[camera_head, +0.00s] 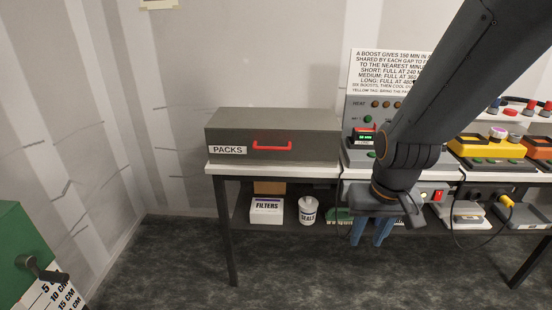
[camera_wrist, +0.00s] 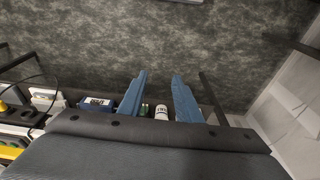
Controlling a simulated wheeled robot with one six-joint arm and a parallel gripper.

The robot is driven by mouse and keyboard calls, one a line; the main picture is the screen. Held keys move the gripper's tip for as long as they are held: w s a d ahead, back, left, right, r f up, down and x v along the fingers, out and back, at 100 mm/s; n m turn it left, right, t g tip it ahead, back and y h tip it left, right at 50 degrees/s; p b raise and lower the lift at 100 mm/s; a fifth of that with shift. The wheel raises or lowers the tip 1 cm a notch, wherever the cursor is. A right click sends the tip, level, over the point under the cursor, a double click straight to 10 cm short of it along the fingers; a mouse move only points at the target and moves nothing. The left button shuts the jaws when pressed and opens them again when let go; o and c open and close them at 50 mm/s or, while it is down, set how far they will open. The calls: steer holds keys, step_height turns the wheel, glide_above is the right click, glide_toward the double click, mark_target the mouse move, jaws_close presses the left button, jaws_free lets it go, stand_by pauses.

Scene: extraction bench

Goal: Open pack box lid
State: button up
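The pack box (camera_head: 235,128) is a dark grey box labelled PACKS, with a red bar handle (camera_head: 272,146) on its front. It sits on the left end of the white bench top (camera_head: 300,171), and its lid looks shut. My gripper (camera_head: 371,240) hangs to the right of the box and lower than it, in front of the bench, pointing down. In the wrist view, the two blue fingers of my gripper (camera_wrist: 159,77) stand apart with nothing between their tips, over the floor. The pack box is not seen in the wrist view.
A grey control panel (camera_head: 359,104) stands right of the box, partly behind my arm. A FILTERS box (camera_head: 266,212) and a white SEALS tub (camera_head: 308,211) are on the lower shelf. A green cabinet (camera_head: 22,250) is at far left. The floor (camera_head: 170,260) before the bench is clear.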

steer(key=w+a+f+m+t+b, duration=0.1)
steer(key=w+a+f+m+t, duration=0.1)
steer(key=w, duration=0.6)
steer(key=w+a+f+m+t+b, duration=0.1)
steer(key=w+a+f+t, duration=0.1)
steer(key=w, duration=0.5)
steer(key=m+t+y+b, duration=0.65)
steer(key=m+t, duration=0.35)
steer(key=t, duration=0.3)
glide_toward(271, 149)
steer(key=w, duration=0.3)
steer(key=shift+y, duration=0.35)
steer(key=p+x, duration=0.1)
steer(key=x, duration=0.3)
steer(key=p+x, duration=0.1)
steer(key=x, duration=0.2)
steer(key=shift+w+a, duration=0.3)
steer(key=shift+a, duration=0.1)
jaws_close()
